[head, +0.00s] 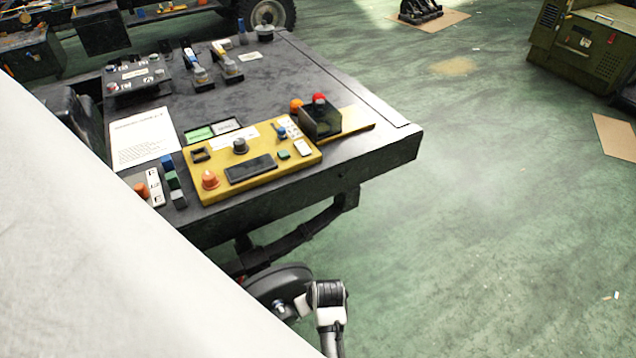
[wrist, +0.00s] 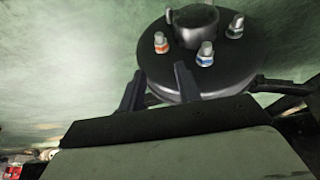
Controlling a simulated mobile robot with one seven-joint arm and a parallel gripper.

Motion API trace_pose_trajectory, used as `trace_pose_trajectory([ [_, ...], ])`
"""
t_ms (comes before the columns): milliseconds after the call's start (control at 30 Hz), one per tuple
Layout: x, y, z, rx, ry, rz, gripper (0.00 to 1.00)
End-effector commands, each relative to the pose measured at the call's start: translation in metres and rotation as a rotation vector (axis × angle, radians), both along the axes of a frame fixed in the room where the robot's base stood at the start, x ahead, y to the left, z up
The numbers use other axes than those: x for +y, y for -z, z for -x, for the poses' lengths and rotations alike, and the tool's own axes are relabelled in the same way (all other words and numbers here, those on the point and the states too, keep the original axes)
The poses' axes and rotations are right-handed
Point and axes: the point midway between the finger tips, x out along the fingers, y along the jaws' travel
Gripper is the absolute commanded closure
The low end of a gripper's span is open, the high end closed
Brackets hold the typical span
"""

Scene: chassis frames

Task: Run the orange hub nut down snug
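The orange hub nut (wrist: 161,48) shows in the wrist view as an orange-marked piece around a silver stud on the dark round hub (wrist: 225,80). I cannot tell whether it touches the hub face. A blue-marked nut (wrist: 205,60) is on a stud to its right. My gripper (wrist: 159,70) has its two dark fingers apart, with nothing seen between them. The fingertips are just below the orange nut in the picture, apart from it. In the head view the hub (head: 272,285) is under the bench's near edge, partly hidden by my arm; the orange nut is not visible there.
A third stud with a pale nut (wrist: 235,28) and a raised centre tube (wrist: 194,25) stand close by on the hub. A dark bench (head: 375,150) with a yellow control panel (head: 222,190) overhangs the hub.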

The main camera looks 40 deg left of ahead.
Motion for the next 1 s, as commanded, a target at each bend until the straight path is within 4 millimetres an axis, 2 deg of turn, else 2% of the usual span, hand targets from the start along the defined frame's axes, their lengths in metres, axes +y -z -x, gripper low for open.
trace_pose_trajectory([
  [167,0.008,0.02,-0.003,0.002,-0.003,0.001,0.66],
  [600,0.039,0.099,-0.016,-0.001,-0.002,-0.001,0.66],
  [800,0.046,0.119,-0.02,-0.002,-0.001,-0.001,0.66],
  [1000,0.048,0.125,-0.021,-0.002,-0.001,-0.002,0.66],
])
